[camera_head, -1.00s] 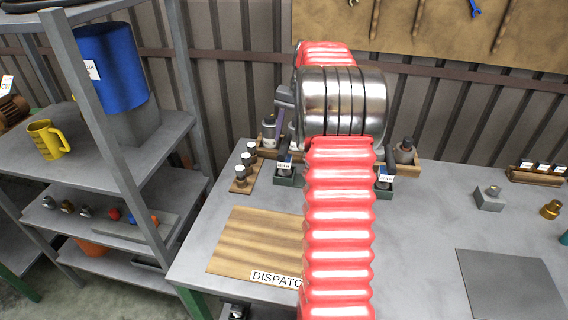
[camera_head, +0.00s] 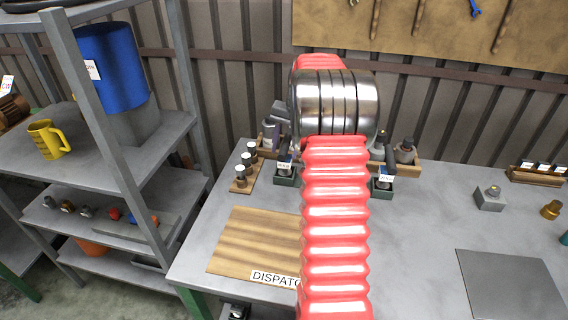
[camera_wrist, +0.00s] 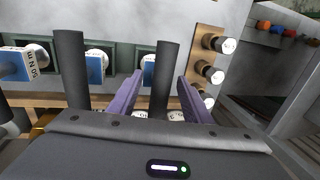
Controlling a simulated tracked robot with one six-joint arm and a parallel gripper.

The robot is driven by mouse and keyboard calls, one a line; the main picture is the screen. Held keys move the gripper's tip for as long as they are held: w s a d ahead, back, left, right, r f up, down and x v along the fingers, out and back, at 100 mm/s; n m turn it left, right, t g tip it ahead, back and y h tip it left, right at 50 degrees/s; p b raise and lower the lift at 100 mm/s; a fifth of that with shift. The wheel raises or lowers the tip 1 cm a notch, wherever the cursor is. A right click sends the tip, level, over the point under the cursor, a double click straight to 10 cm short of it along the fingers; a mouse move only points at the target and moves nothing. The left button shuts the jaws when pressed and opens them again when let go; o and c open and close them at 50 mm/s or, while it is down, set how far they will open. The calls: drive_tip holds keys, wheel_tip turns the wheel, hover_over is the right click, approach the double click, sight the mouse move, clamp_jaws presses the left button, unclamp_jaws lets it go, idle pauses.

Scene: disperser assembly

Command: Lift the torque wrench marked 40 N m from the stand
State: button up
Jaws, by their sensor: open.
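In the wrist view my gripper (camera_wrist: 160,77) is open, with one purple finger on each side of a dark upright handle (camera_wrist: 164,62). Whether the fingers touch it is not clear. Beside it is a blue block with a white label (camera_wrist: 149,73), its text unreadable. Another dark handle (camera_wrist: 70,70) and blue labelled block (camera_wrist: 97,66) stand to the left. A further blue block's label (camera_wrist: 38,62) at far left seems to read 30 or 50 N m. No 40 N m mark can be read. In the head view, green holders (camera_head: 286,180) stand beside my arm, which hides the middle ones.
A wooden rack with several white-topped cylinders (camera_wrist: 213,72) stands close right of my gripper. In the head view, a shelf unit (camera_head: 178,130) stands left of the bench, and a wooden board (camera_head: 245,240) lies in front. A dark plate (camera_head: 510,282) lies at right.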

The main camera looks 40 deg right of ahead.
drive_tip(key=shift+c, duration=0.3)
clamp_jaws()
idle(0.3)
